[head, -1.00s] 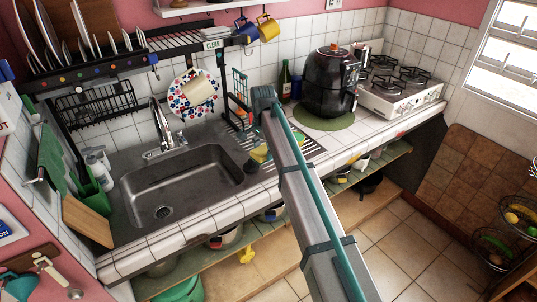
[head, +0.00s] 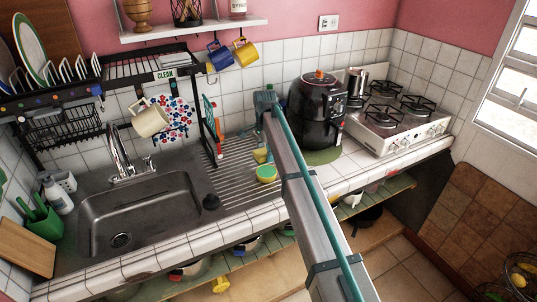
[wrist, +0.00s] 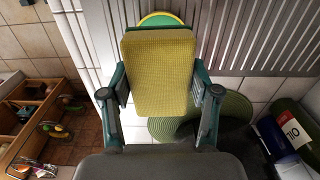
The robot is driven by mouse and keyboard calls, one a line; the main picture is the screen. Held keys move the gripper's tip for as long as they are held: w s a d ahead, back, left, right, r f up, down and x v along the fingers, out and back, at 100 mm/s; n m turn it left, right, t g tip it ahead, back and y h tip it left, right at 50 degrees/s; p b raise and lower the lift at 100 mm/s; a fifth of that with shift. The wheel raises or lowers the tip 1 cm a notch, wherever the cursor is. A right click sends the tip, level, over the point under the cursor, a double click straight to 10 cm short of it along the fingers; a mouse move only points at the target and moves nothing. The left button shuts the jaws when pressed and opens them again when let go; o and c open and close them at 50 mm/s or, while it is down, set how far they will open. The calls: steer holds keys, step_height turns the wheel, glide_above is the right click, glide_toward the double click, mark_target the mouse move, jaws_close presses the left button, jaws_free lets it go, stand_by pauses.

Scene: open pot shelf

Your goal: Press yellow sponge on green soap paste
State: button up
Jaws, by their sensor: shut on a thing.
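The yellow sponge (wrist: 158,72) is held between the two fingers of my gripper (wrist: 159,92) in the wrist view. In the head view, a small yellow part of the sponge (head: 259,155) shows beside my arm, which hides most of the gripper. The green soap paste (head: 267,171) is in a round yellow-rimmed container on the ribbed drainboard. In the wrist view, the soap paste (wrist: 161,19) shows just beyond the sponge's far end, partly covered by it. I cannot tell whether they touch.
The metal sink (head: 150,215) is left of the ribbed drainboard (head: 235,180). A black air fryer (head: 316,115) stands on a round green mat (head: 322,156) to the right. A black dish rack (head: 150,68) with hanging mugs is behind. The counter's front edge is tiled.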

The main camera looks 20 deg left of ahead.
mark_target(266, 171)
steer(key=shift+w+f, duration=0.1)
steer(key=shift+f, duration=0.05)
steer(key=shift+f+b, duration=0.5)
steer(key=shift+f, duration=0.35)
steer(key=shift+f+b, duration=0.8)
steer(key=shift+f, duration=1.2)
steer(key=shift+f, duration=0.55)
steer(key=shift+r, duration=0.1)
steer(key=shift+r+p, duration=1.5)
steer(key=shift+r, duration=2)
